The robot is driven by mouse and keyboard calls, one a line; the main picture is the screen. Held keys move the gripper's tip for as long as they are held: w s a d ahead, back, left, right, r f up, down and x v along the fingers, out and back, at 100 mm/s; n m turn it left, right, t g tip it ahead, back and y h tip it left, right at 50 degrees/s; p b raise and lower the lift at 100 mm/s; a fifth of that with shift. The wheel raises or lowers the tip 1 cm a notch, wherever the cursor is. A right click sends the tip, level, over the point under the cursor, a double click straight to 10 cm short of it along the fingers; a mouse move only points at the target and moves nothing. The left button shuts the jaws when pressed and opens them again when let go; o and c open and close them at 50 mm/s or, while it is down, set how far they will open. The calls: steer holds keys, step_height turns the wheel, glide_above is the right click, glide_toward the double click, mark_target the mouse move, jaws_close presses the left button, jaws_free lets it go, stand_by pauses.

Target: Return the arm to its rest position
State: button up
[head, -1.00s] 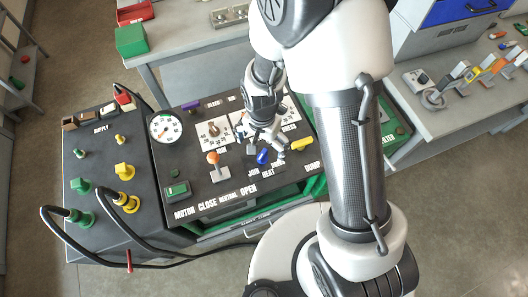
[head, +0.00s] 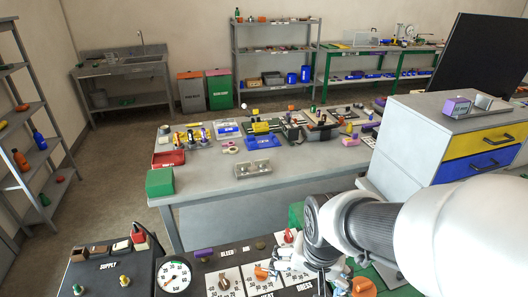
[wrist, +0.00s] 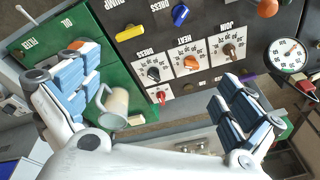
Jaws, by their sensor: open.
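My gripper (wrist: 155,108) is open and empty in the wrist view, with its blue-grey fingers spread wide at left and right. Beyond the fingers lies the black control panel (wrist: 205,50), apart from them as far as I can tell. In the head view my arm comes in from the right and bends down over the panel (head: 200,262) at the bottom. There the gripper's fingertips are hard to make out behind the wrist. The wrist view shows knobs over white scales, a yellow lever (wrist: 129,33), a blue lever (wrist: 180,15) and a round gauge (wrist: 287,55).
A beige jug (wrist: 113,106) stands by the green side section in the wrist view. In the head view a grey workbench (head: 205,180) with tools stands behind the cart, with a green box (head: 160,182) at its corner. A drawer cabinet (head: 425,145) stands at right.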

steer(key=s+d+r+n+t, duration=0.2)
steer(key=s+d+r, duration=0.3)
steer(key=s+r, duration=0.5)
steer(key=shift+s+n, duration=0.65)
steer(key=shift+n, duration=0.05)
steer(key=shift+r, duration=0.1)
